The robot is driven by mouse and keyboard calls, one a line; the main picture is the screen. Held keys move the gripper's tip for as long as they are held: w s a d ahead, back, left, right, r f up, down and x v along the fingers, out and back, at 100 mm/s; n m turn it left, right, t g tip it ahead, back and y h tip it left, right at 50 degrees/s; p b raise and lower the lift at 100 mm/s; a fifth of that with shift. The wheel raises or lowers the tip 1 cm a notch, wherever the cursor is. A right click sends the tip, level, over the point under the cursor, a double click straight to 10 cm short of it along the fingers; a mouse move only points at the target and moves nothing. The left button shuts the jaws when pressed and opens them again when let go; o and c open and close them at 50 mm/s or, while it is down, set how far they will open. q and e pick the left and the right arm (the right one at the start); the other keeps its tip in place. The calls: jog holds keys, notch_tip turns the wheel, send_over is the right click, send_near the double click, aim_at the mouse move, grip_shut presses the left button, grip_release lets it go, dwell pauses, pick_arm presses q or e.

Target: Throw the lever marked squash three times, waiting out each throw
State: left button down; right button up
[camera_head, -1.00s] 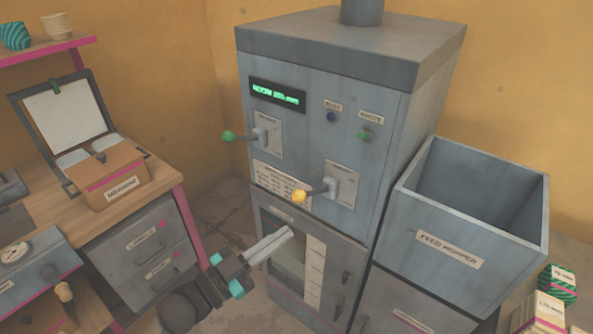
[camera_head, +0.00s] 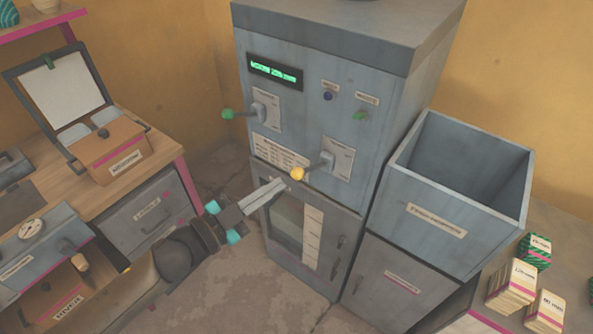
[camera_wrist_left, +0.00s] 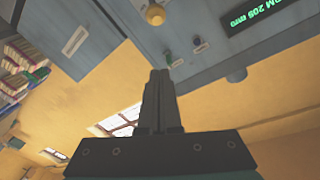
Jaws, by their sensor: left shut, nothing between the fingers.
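The grey press cabinet (camera_head: 315,110) stands in the middle of the head view. Two levers stick out of its front: one with a green knob (camera_head: 227,114) at upper left, one with a yellow knob (camera_head: 297,173) lower and further right. The lever plates are too small to read, so I cannot tell which is marked squash. My left gripper (camera_head: 284,182) is shut and empty, its tips just below and left of the yellow knob; contact is unclear. In the left wrist view its shut fingers (camera_wrist_left: 160,76) point toward the cabinet front. My right gripper is not in view.
A green-lit display (camera_head: 275,72) and two small buttons sit on the cabinet front. A feed hopper (camera_head: 440,230) stands close on the right. A workbench (camera_head: 165,150) with drawers and a box is on the left. Stacked cards (camera_head: 512,282) lie at lower right.

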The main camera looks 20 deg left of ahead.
aim_at(297, 173)
pick_arm(q)
jog(key=w+d+f, duration=0.1)
jog(key=w, duration=0.1)
jog(key=w+d+f, duration=0.1)
jog(key=w, duration=0.2)
jog(key=w+d, duration=0.1)
jog(key=w, duration=0.2)
jog(key=shift+w+f, duration=0.25)
jog(key=shift+f, duration=0.15)
jog(key=shift+a+f, duration=0.15)
jog(key=shift+f, duration=0.1)
